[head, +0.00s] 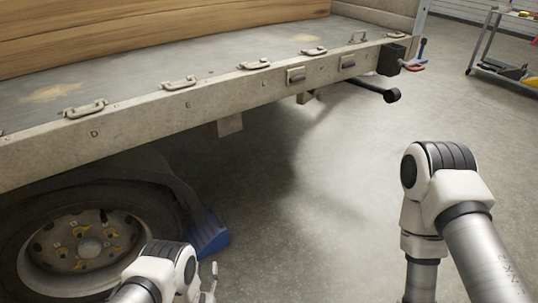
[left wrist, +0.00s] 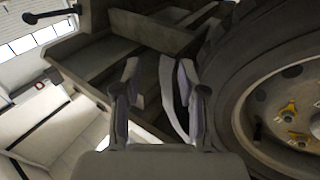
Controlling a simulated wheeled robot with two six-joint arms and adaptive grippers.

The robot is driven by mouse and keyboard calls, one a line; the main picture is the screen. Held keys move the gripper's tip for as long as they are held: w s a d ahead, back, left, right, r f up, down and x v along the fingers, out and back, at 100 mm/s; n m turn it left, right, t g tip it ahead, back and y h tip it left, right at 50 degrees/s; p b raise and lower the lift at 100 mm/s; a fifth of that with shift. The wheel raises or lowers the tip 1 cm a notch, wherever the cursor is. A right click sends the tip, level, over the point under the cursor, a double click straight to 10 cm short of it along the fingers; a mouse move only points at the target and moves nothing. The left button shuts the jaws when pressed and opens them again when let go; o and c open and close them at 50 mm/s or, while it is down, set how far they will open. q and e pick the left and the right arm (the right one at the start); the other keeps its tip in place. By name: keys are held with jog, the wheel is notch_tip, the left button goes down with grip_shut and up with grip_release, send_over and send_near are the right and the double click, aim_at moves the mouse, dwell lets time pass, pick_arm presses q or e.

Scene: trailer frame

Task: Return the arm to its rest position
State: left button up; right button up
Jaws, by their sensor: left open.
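My left gripper (head: 210,283) shows at the bottom of the head view, partly hidden by my own white wrist. It is just right of the trailer wheel (head: 88,247) and below the blue wheel chock (head: 208,235). In the left wrist view, my left gripper (left wrist: 160,80) has its two fingers apart with nothing held between them. The tyre (left wrist: 228,80) fills the right of that view, beside the right finger. My right arm (head: 440,175) stands bent at the right of the head view; its gripper is out of view.
The trailer frame (head: 190,106), with several latch handles along its edge, runs across the upper left. A black bar (head: 375,90) sticks out at its far end. A tool cart (head: 500,62) stands far right. The grey floor (head: 310,220) between my arms is clear.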

pick_arm(q)
jog(key=w+a+r+g+p, duration=0.1)
jog(key=a+r+g+p, duration=0.15)
jog(key=r, duration=0.35)
jog(key=w+a+r+g+p, duration=0.1)
jog(key=w+a+r+p, duration=0.1)
jog(key=a+r, duration=0.3)
jog(key=s+d+g+p, duration=0.1)
jog(key=s+g+p, duration=0.2)
jog(key=s+g, duration=2.1)
jog(key=s+r+t+p, duration=0.3)
jog(key=r+t+p, duration=0.1)
jog(key=r+p, duration=1.3)
jog(key=s+r+t+p, duration=0.4)
jog(key=r+p, duration=1.4)
jog(key=p, duration=0.1)
jog(key=shift+s+r, duration=0.15)
jog(key=shift+r, duration=0.2)
jog(key=shift+d, duration=0.1)
